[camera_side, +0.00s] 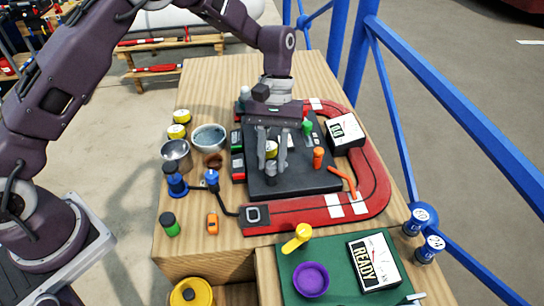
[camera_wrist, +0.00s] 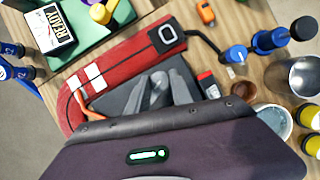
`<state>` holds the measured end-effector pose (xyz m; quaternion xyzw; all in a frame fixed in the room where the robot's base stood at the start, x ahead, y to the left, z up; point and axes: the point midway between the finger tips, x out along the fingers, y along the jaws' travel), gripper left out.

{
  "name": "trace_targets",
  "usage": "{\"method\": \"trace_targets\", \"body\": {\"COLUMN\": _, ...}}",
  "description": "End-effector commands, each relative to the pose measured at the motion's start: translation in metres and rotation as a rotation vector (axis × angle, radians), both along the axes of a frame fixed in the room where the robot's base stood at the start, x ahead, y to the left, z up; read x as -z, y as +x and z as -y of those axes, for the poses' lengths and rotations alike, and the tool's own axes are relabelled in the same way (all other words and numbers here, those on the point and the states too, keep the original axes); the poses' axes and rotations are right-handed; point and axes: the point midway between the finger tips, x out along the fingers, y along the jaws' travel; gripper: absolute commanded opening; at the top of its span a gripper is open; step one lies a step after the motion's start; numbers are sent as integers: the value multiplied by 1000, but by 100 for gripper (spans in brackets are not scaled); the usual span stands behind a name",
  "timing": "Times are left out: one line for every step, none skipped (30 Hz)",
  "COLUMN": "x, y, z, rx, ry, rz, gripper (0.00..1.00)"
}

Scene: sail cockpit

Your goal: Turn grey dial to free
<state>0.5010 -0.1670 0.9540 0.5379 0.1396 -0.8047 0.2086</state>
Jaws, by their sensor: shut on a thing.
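My gripper (camera_side: 272,168) points down over a dark slab (camera_side: 310,183) on the wooden table. Its fingers are closed on the grey dial (camera_side: 271,177), which stands near the slab's front left part. In the wrist view the grey dial (camera_wrist: 159,84) shows between the two grey fingertips (camera_wrist: 160,92). The fingers cover much of the dial, and I cannot read any pointer or "free" mark.
An orange peg (camera_side: 318,155) and a green peg (camera_side: 307,127) stand on the slab to the right. A red track (camera_side: 375,185) curves around it. Bowls, cans and a blue-topped item (camera_side: 212,178) crowd the left. A green mat (camera_side: 330,246) with a READY sign lies in front.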

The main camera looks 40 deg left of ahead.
Motion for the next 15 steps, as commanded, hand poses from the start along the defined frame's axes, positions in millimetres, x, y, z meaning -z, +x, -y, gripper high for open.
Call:
{"method": "trace_targets", "body": {"x": -1, "y": 0, "z": 0, "rx": 1, "ry": -2, "rz": 0, "gripper": 0}}
{"method": "trace_targets", "body": {"x": -1, "y": 0, "z": 0, "rx": 1, "ry": -2, "rz": 0, "gripper": 0}}
{"method": "trace_targets", "body": {"x": -1, "y": 0, "z": 0, "rx": 1, "ry": -2, "rz": 0, "gripper": 31}}
{"method": "trace_targets", "body": {"x": -1, "y": 0, "z": 0, "rx": 1, "ry": -2, "rz": 0, "gripper": 36}}
{"method": "trace_targets", "body": {"x": -1, "y": 0, "z": 0, "rx": 1, "ry": -2, "rz": 0, "gripper": 42}}
{"method": "trace_targets", "body": {"x": -1, "y": 0, "z": 0, "rx": 1, "ry": -2, "rz": 0, "gripper": 48}}
{"method": "trace_targets", "body": {"x": -1, "y": 0, "z": 0, "rx": 0, "ry": -1, "rz": 0, "gripper": 48}}
{"method": "trace_targets", "body": {"x": 0, "y": 0, "z": 0, "rx": 0, "ry": -1, "rz": 0, "gripper": 48}}
{"method": "trace_targets", "body": {"x": 0, "y": 0, "z": 0, "rx": 0, "ry": -1, "rz": 0, "gripper": 48}}
{"method": "trace_targets", "body": {"x": 0, "y": 0, "z": 0, "rx": 0, "ry": -1, "rz": 0, "gripper": 48}}
{"method": "trace_targets", "body": {"x": 0, "y": 0, "z": 0, "rx": 0, "ry": -1, "rz": 0, "gripper": 48}}
{"method": "trace_targets", "body": {"x": 0, "y": 0, "z": 0, "rx": 0, "ry": -1, "rz": 0, "gripper": 48}}
{"method": "trace_targets", "body": {"x": 0, "y": 0, "z": 0, "rx": 0, "ry": -1, "rz": 0, "gripper": 48}}
{"method": "trace_targets", "body": {"x": 0, "y": 0, "z": 0, "rx": 0, "ry": -1, "rz": 0, "gripper": 48}}
{"method": "trace_targets", "body": {"x": -2, "y": 1, "z": 0, "rx": 0, "ry": -1, "rz": 0, "gripper": 48}}
